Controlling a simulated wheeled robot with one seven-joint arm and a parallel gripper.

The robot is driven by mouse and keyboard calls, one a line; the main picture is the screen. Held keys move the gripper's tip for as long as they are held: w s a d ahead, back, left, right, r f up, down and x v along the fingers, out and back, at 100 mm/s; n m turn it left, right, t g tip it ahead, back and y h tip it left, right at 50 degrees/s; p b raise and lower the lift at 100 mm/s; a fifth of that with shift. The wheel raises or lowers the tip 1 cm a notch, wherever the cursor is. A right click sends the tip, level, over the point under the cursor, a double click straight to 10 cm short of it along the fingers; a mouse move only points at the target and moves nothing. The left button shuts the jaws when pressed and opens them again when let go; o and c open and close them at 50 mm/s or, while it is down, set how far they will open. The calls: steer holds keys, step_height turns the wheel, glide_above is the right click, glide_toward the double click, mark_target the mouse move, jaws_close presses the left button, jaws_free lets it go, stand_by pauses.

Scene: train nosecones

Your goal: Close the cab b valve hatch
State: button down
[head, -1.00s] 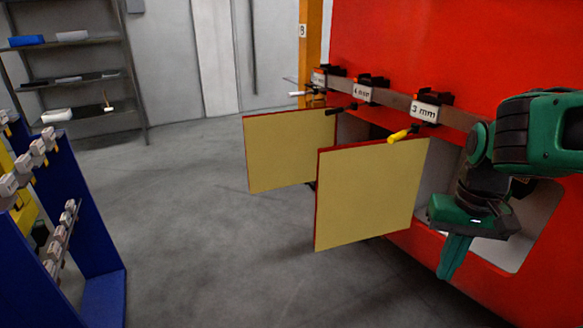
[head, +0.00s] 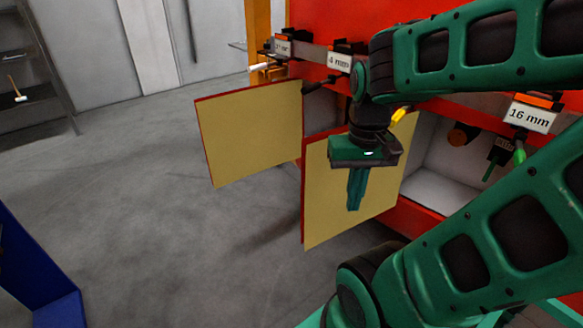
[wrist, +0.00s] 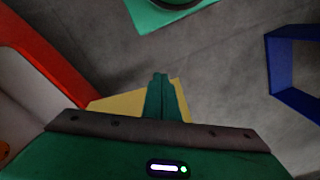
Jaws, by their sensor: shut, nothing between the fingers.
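Two open hatch doors with pale yellow inner faces and red edges stand out from the red nosecone (head: 330,18). The far door (head: 250,135) is on the left, and the near door (head: 325,200) is in the middle. I see no label that tells which is the cab b valve hatch. My gripper (head: 354,207) is shut and empty, pointing down, and overlaps the near door in the head view. Whether it touches the door I cannot tell. In the wrist view, the shut fingers (wrist: 161,78) have a yellow panel (wrist: 118,103) behind them.
A rail with labelled tools, including a 16 mm tag (head: 533,115), runs along the nosecone. A blue rack (head: 40,285) stands lower left. Grey floor lies clear between.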

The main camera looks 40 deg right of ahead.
steer(key=n+g, duration=0.3)
steer(key=n, duration=0.2)
glide_toward(306, 176)
steer(key=w+d+f, duration=0.2)
steer(key=w, duration=0.2)
steer(key=x, duration=1)
stand_by(0.4)
